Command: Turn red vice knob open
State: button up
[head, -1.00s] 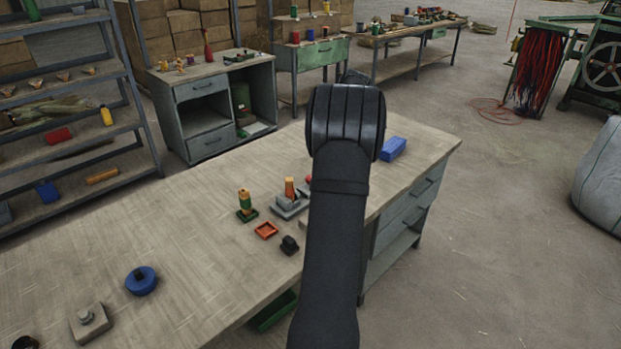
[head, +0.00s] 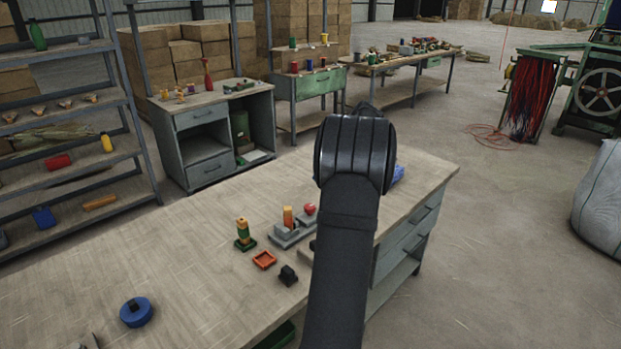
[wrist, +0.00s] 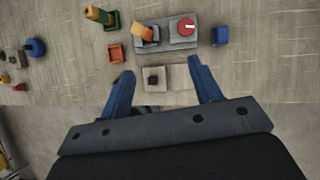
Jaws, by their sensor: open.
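The red knob (head: 309,209) sits at the right end of the small grey vice (head: 285,236), near the table's right part. In the wrist view the round red knob (wrist: 187,26) lies beyond my fingertips, on the grey vice (wrist: 165,42). An orange block (head: 288,216) stands tilted at the vice's other end; it also shows in the wrist view (wrist: 143,33). My gripper (wrist: 160,69) is open, its two blue fingers wide apart with nothing held. It is short of the knob and apart from it. In the head view my arm hides the gripper.
A pale plate with a dark square piece (wrist: 153,78) shows between my fingers. An orange tray (head: 264,260) and a green-and-yellow stack (head: 244,234) stand left of the vice. A blue block (wrist: 221,36) lies right of it. The table (head: 185,245) is clear behind them.

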notch_tip(320, 180, down, 8)
jog(key=s+a+f+n+y, duration=0.1)
jog(key=s+a+n+y, duration=0.15)
jog(key=y, duration=0.25)
jog(key=s+d+f+m+t, duration=0.1)
jog(key=d+f+m+t, duration=0.1)
jog(key=f+t, duration=0.1)
jog(key=s+d+f+m+t, duration=0.1)
jog(key=d+f+t, duration=0.1)
jog(key=f+t, duration=0.2)
jog(key=s+d+f+m+t, duration=0.1)
jog(key=d+f+m+t, duration=0.1)
jog(key=d+f+t, duration=0.1)
jog(key=shift+s+f+m+t, duration=0.2)
jog(key=shift+f+m+t, duration=0.15)
jog(key=shift+f+t, duration=0.5)
jog(key=shift+t, duration=0.25)
jog(key=x, duration=1.7)
jog(key=shift+w+r, duration=0.1)
jog(key=shift+w, duration=0.05)
jog(key=shift+c, duration=0.2)
jog(key=c, duration=0.9)
